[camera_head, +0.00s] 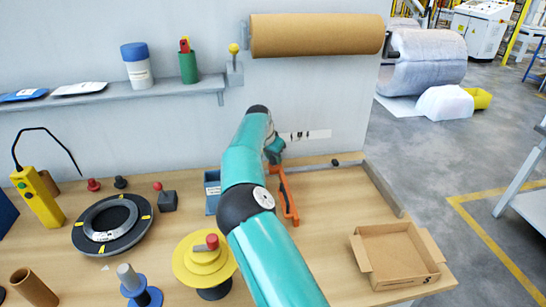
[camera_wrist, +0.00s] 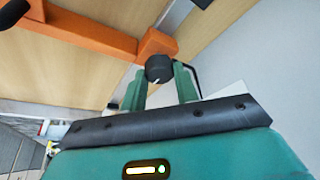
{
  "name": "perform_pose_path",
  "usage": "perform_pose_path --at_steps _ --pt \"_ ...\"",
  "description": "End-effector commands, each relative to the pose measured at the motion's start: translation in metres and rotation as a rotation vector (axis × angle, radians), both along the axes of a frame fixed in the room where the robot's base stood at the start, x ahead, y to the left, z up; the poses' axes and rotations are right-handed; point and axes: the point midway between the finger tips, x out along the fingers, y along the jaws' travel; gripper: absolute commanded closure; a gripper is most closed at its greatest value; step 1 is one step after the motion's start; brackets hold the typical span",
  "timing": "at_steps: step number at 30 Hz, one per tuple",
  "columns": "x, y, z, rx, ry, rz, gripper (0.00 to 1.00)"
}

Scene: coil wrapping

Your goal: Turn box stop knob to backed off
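The box stop knob (camera_wrist: 158,68) is black and round with a white pointer line, and sits at an orange bracket (camera_wrist: 95,32) in the wrist view. My gripper (camera_wrist: 160,76) has its two green fingers apart, one on each side of the knob. I cannot tell whether they press on it. In the head view my gripper (camera_head: 274,150) is low by the back wall, at the far end of the orange bracket (camera_head: 287,195). My arm hides part of that area, and the knob cannot be made out there.
A metal rail (camera_head: 383,188) edges the table on the right. An open cardboard box (camera_head: 396,256) lies at front right. A blue-grey holder (camera_head: 212,190) stands left of my arm, with a yellow spool (camera_head: 203,260) nearer. A brown paper roll (camera_head: 317,35) hangs above.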

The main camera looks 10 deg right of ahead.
Motion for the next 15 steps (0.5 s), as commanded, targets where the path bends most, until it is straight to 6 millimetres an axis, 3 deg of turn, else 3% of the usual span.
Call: perform_pose_path --at_steps 15 --pt "-0.0009 -0.0008 0.0014 0.002 -0.001 0.085 0.93"
